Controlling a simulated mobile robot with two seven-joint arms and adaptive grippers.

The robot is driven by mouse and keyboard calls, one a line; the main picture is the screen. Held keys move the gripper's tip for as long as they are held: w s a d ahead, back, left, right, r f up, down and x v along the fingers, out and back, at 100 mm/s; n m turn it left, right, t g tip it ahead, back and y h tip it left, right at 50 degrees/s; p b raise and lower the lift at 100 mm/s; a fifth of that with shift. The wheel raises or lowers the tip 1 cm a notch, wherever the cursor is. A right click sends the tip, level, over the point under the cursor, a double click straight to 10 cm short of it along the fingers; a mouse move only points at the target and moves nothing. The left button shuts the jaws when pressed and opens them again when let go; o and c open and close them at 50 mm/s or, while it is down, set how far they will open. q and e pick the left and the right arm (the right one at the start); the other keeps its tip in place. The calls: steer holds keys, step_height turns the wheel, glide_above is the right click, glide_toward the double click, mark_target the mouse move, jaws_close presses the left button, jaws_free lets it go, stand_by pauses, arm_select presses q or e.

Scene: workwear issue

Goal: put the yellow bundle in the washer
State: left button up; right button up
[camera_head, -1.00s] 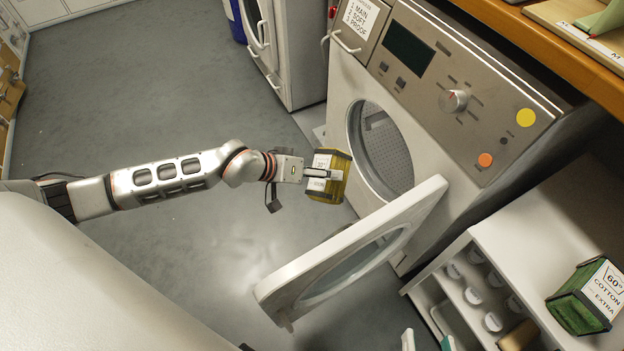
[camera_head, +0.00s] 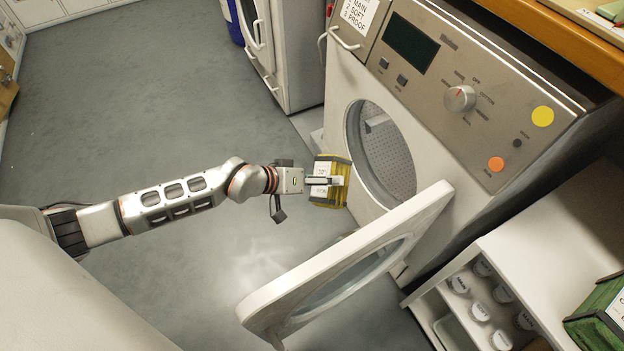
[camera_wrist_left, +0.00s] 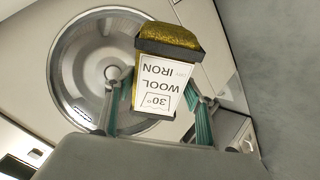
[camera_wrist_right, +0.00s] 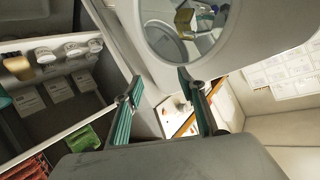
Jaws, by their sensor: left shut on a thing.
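The yellow bundle (camera_head: 331,199) has dark edge bands and a white label. In the left wrist view the bundle (camera_wrist_left: 170,36) has a label reading "30° WOOL". My left gripper (camera_head: 330,182) is shut on it, with one finger at each side (camera_wrist_left: 158,98). It holds the bundle above the floor, just in front of the washer (camera_head: 450,120). The washer's round opening (camera_head: 385,150) faces the bundle, and its perforated drum looks empty where visible. The washer door (camera_head: 345,265) stands wide open. My right gripper (camera_wrist_right: 157,90) is open and empty, shown only in its wrist view.
A wooden counter (camera_head: 560,45) runs behind the washer. The floor (camera_head: 150,100) on the left is clear.

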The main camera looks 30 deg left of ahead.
arm_select(q)
steer(key=w+d+b, duration=0.2)
steer(key=w+d, duration=0.6)
steer(key=w, duration=0.4)
steer(key=w+d+b, duration=0.1)
steer(key=w+d, duration=0.7)
steer(key=w, duration=0.4)
steer(key=shift+b, duration=0.4)
arm_select(e)
steer(key=shift+s+a+f+m+t, duration=0.1)
steer(key=shift+s+a+m+t, duration=0.15)
steer(key=shift+a+m, duration=0.85)
steer(key=shift+s+a+f+m+t, duration=0.2)
steer(key=shift+a+m, duration=0.5)
steer(key=shift+m, duration=0.8)
arm_select(q)
steer(key=shift+r, duration=0.1)
arm_select(e)
steer(key=shift+r, duration=0.1)
arm_select(q)
steer(key=o, duration=1.4)
steer(key=shift+a, duration=0.1)
steer(key=shift+s+a, duration=0.1)
steer(key=shift+s, duration=0.05)
